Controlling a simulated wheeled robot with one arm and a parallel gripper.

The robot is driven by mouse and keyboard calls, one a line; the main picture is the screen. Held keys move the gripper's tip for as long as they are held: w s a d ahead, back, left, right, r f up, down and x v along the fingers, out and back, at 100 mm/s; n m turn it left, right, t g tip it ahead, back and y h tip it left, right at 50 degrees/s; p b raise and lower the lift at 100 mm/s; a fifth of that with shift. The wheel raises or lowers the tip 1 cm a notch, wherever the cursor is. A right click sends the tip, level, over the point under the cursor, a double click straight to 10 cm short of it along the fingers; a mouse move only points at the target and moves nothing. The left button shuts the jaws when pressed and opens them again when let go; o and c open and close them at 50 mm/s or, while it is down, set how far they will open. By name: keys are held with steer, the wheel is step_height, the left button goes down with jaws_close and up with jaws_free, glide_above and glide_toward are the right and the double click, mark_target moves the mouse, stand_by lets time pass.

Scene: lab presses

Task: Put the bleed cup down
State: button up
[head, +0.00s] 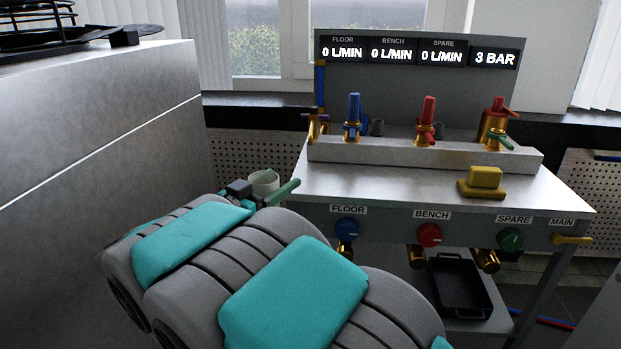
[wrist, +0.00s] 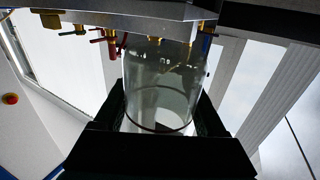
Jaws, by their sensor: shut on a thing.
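The bleed cup (head: 264,180) is a pale, see-through cup, small in the head view beside the left edge of the bench. In the wrist view the clear cup (wrist: 160,105) fills the space between two dark fingers. My gripper (wrist: 158,112) is shut on it, one finger at each side. In the head view my gripper (head: 243,190) is partly hidden behind my teal-padded arm. The cup's lower part is hidden there, and I cannot tell whether it touches anything beneath.
The metal bench (head: 400,185) carries blue, red and gold valves at the back and a yellow block (head: 484,181). A black tray (head: 460,286) sits on the lower shelf. A grey cabinet (head: 100,130) stands at the left. The bench top's front middle is clear.

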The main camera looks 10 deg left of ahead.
steer(key=shift+s+a+f, duration=0.1)
steer(key=shift+a, duration=0.4)
steer(key=shift+w, duration=0.25)
steer(key=x, duration=1.2)
steer(key=shift+d+p, duration=0.1)
steer(key=shift+p, duration=0.2)
steer(key=x, duration=0.5)
steer(key=shift+w+f, duration=0.2)
steer(key=shift+s+f, duration=0.1)
steer(key=shift+f, duration=0.15)
steer(key=o, duration=1.3)
steer(key=shift+f, duration=0.1)
